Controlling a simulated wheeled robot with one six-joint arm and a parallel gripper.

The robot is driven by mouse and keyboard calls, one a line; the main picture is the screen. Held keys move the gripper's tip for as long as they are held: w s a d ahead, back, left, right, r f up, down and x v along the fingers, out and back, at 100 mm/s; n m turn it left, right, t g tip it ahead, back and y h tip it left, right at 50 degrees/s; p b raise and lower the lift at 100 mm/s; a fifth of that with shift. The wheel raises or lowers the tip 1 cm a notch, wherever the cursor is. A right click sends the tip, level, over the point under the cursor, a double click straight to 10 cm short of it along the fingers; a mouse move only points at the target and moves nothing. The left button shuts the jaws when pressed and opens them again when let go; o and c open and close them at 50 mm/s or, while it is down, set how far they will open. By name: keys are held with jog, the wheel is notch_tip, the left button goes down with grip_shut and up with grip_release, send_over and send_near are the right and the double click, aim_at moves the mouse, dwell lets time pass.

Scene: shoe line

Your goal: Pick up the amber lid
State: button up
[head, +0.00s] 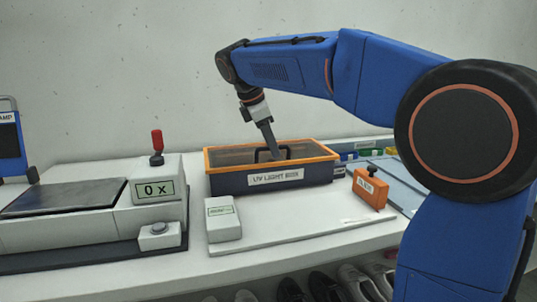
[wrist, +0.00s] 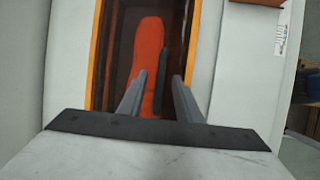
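The amber lid (head: 222,158) lies on top of the dark box labelled "UV LIGHT BOX" (head: 225,183). It has an orange frame and a see-through pane, and a black handle (head: 259,155) stands on it. In the wrist view the lid's orange rim (wrist: 97,45) runs up both sides, and the handle (wrist: 162,65) shows as a dark bar. My gripper (head: 273,148) points down at the handle. In the wrist view my gripper (wrist: 160,76) is open, with one finger on each side of the handle. An orange sole-shaped piece (wrist: 149,45) shows through the pane.
A small white box (head: 223,220) stands in front of the light box, and an orange block (head: 370,188) stands to its right. A machine with a "0 x" display (head: 158,190) is at the left. Shoes (head: 355,283) sit below the table edge.

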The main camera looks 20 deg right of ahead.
grip_shut()
dwell(1.4)
